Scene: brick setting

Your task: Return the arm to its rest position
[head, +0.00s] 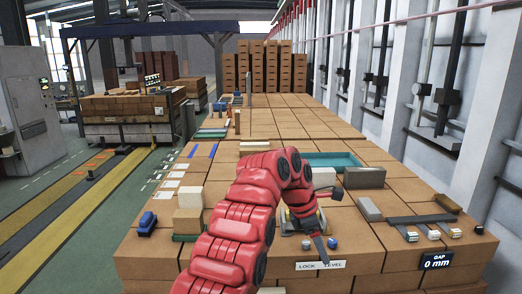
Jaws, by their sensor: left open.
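My red left arm (245,215) rises from the bottom middle of the head view, bends over and reaches down above the brick surface (355,250). My left gripper (318,222) is at its end, pointing down, with dark fingers spread apart. I see nothing held between them. A small yellowish and grey item (291,222) is just behind the gripper, partly hidden by it. My right gripper is not in view.
Near the gripper are a small blue cube (332,243), pale blocks (188,222), a blue item (147,222) and a teal tray (330,160). Dark bars (422,219) and a "GAP 0 mm" sign (437,261) lie right. Brick stacks (265,68) stand behind.

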